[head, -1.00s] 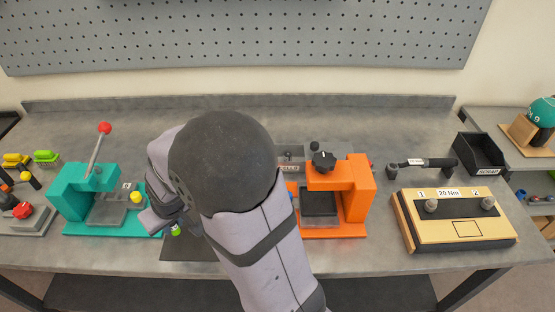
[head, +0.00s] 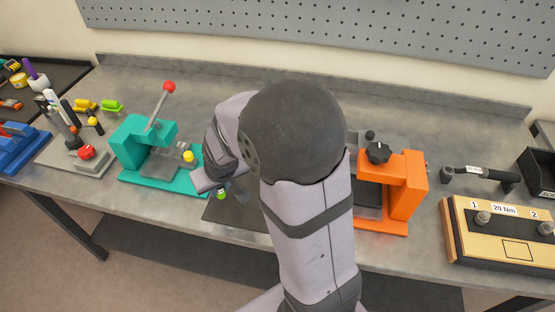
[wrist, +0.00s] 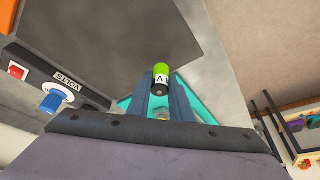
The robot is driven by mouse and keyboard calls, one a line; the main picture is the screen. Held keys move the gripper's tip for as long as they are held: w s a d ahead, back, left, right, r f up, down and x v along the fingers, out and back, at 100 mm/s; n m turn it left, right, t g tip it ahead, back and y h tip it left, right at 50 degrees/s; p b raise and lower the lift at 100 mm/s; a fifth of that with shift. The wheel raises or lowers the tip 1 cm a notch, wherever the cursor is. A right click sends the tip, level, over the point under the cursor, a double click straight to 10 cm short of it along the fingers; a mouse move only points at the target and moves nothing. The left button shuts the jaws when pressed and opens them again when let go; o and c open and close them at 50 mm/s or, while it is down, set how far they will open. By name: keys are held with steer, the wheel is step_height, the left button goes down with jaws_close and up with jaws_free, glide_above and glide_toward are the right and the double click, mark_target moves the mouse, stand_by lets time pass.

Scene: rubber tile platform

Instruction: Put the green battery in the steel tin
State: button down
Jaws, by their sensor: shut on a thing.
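A green battery (wrist: 161,74) with a black lower part and white lettering sits between the two fingers of my gripper (wrist: 163,88) in the wrist view. My gripper is shut on it. I cannot make out a steel tin in either current view.
A teal press (head: 130,150) with a red-knobbed lever stands left of my gripper. An orange press (head: 405,185) and a torque board (head: 490,250) stand to the right. A dark mat (head: 225,212) lies under my arm. The wrist view shows a blue VOLTS knob (wrist: 55,98).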

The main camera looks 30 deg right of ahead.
steer(key=w+d+r+m+g+h+p, duration=0.1)
steer(key=w+d+r+m+p, duration=0.1)
steer(key=d+m, duration=0.4)
steer(key=w+d+r+m+g+h+p, duration=0.1)
steer(key=d+m+p, duration=0.3)
steer(key=d, duration=0.9)
steer(key=w+d+r+m+g+h+p, duration=0.2)
steer(key=w+d+m+p, duration=0.1)
steer(key=d+m, duration=0.4)
steer(key=shift+w+d+r+m+h+p, duration=0.15)
steer(key=shift+d+p, duration=0.1)
steer(key=shift+d, duration=0.4)
steer(key=shift+w+d+r+m+h+p, duration=0.1)
steer(key=shift+d+r+m+h+p, duration=0.1)
steer(key=shift+d, duration=0.4)
steer(key=s+d+m+g+p, duration=0.2)
steer(key=s+d+m, duration=0.2)
steer(key=d, duration=0.6)
steer(key=shift+s+r+m+g+p, duration=0.25)
steer(key=shift+r+m, duration=0.2)
steer(key=shift+m, duration=0.7)
steer(key=shift+f, duration=0.15)
steer(key=shift+f+b, duration=1.5)
steer(key=shift+f, duration=1.65)
steer(key=shift+w+f+b, duration=0.1)
steer(key=shift+f+b, duration=0.8)
steer(key=shift+f, duration=0.05)
steer(key=shift+a+f+y+b, duration=0.1)
steer(key=shift+f+y+b, duration=0.35)
steer(key=shift+f+b, duration=0.7)
